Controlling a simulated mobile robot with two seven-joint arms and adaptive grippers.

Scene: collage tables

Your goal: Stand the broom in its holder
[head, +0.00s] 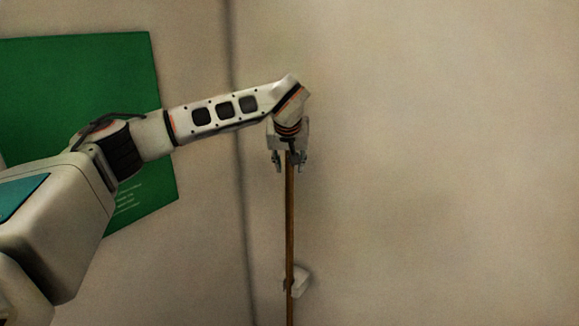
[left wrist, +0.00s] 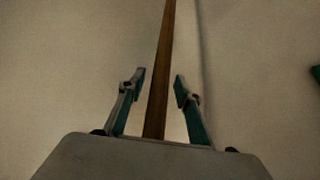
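The broom's brown wooden handle (head: 290,220) stands upright in the head view, running from my left gripper down past the lower edge; its head is out of view. A small white bracket (head: 301,279), which looks like the holder, is on the wall low in the picture. The handle overlaps it at its left side; I cannot tell whether it is seated in it. My left gripper (head: 290,162) points down around the handle's top part. In the left wrist view the handle (left wrist: 164,60) passes between the open fingers (left wrist: 160,80), with a gap on each side.
A green panel (head: 85,75) with small print is on the wall at the left, behind my left arm. A dark vertical line, like a wall corner, runs left of the broom. The pale wall to the right is bare.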

